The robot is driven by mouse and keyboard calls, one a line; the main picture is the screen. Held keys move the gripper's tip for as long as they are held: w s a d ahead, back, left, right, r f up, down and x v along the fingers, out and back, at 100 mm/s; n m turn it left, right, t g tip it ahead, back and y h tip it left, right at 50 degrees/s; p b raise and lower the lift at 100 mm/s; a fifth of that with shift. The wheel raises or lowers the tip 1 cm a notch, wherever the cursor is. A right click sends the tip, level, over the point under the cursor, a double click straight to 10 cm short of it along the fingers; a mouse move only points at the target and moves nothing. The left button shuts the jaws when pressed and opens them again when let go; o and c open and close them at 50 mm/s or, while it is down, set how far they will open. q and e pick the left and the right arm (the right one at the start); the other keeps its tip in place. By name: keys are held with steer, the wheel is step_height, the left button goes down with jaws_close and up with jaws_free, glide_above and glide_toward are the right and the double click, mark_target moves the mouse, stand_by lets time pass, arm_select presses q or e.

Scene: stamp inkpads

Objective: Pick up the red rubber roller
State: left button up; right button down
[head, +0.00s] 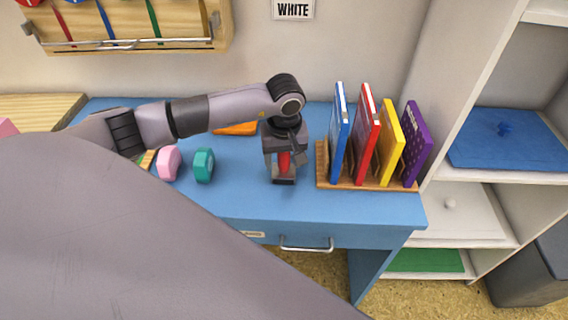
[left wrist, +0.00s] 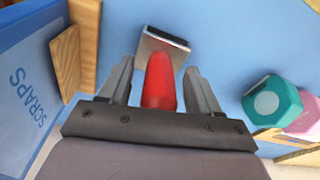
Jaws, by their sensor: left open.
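The red roller (head: 284,162) stands on the blue desk, left of the book rack. In the left wrist view its red part (left wrist: 159,85) lies between the fingers, with a silver and black end piece (left wrist: 163,45) beyond them. My left gripper (head: 284,172) points down over it, with a finger on each side. The gripper (left wrist: 160,78) is open, with gaps showing between the fingers and the red part. Part of the roller is hidden behind the gripper in the head view. My right gripper is not in view.
A wooden rack (head: 370,183) holding several upright books stands close on the right. A teal piece (head: 204,165) and a pink piece (head: 169,162) lie to the left. An orange item (head: 236,128) lies behind. The desk front (head: 240,208) is clear.

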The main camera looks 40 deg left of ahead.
arm_select(q)
steer(key=shift+f, duration=0.35)
steer(key=c, duration=1.1)
steer(key=shift+w+r, duration=0.1)
steer(key=shift+r, duration=0.05)
